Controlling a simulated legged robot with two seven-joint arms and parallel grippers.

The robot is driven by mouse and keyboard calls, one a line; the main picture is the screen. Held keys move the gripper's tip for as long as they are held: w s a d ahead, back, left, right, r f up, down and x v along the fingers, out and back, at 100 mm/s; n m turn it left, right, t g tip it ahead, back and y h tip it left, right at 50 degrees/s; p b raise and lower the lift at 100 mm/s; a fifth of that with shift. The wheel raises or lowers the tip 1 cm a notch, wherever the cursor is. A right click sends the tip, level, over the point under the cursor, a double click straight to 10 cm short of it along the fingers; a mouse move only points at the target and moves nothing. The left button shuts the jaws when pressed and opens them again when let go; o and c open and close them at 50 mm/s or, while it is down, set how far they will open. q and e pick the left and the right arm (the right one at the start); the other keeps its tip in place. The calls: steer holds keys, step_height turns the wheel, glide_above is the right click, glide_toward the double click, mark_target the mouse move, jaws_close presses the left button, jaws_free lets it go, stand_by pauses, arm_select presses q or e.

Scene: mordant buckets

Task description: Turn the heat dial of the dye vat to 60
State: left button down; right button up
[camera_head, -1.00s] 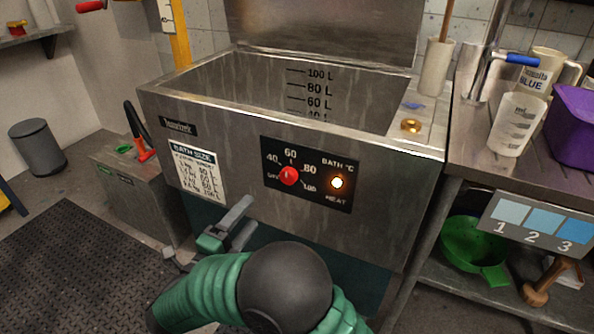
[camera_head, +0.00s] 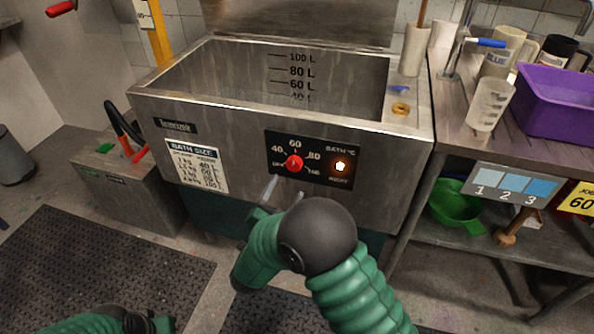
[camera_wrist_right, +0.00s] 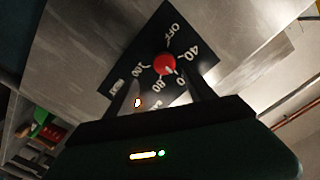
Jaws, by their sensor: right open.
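The dye vat (camera_head: 230,150) is a steel tank with a black heat panel (camera_head: 327,180) on its front. The red heat dial (camera_head: 294,162) sits on that panel, ringed by OFF, 40, 60, 80 and 100; its exact setting is too small to read. My right gripper (camera_head: 285,188) is open just below and in front of the dial. In the right wrist view the dial (camera_wrist_right: 165,64) shows between and beyond the two fingers, apparently untouched. One finger partly hides the 60 mark. Part of my left arm shows at the bottom left edge, its fingers not visible.
A bath size chart (camera_head: 196,166) is left of the panel. A steel bench with a purple tub (camera_head: 560,100) and a measuring jug (camera_head: 490,104) stands at right. A yellow job card (camera_head: 580,198) reads 60.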

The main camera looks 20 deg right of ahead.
mark_target(292, 167)
steer(key=w, duration=0.1)
steer(key=w+d+b, duration=0.1)
steer(key=w, duration=0.1)
steer(key=w+d, duration=0.1)
steer(key=w, duration=0.1)
steer(key=shift+w, duration=0.25)
steer(key=shift+b+x, duration=0.3)
steer(key=shift+x, duration=0.85)
steer(key=shift+w+d, duration=0.1)
steer(key=shift+d, duration=0.5)
steer(key=shift+a+r, duration=0.15)
steer(key=shift+a, duration=0.25)
steer(key=c, duration=0.5)
steer(key=shift+d, duration=0.15)
steer(key=c, duration=0.9)
steer(key=shift+o, duration=0.2)
steer(key=shift+r+n+p, duration=0.2)
steer(key=shift+n+p, duration=0.3)
steer(key=shift+p, duration=0.25)
steer(key=shift+f, duration=0.2)
steer(key=o, duration=1.4)
steer(key=shift+c, duration=0.2)
arm_select(q)
steer(key=shift+a+f, duration=0.5)
steer(key=shift+f, duration=0.05)
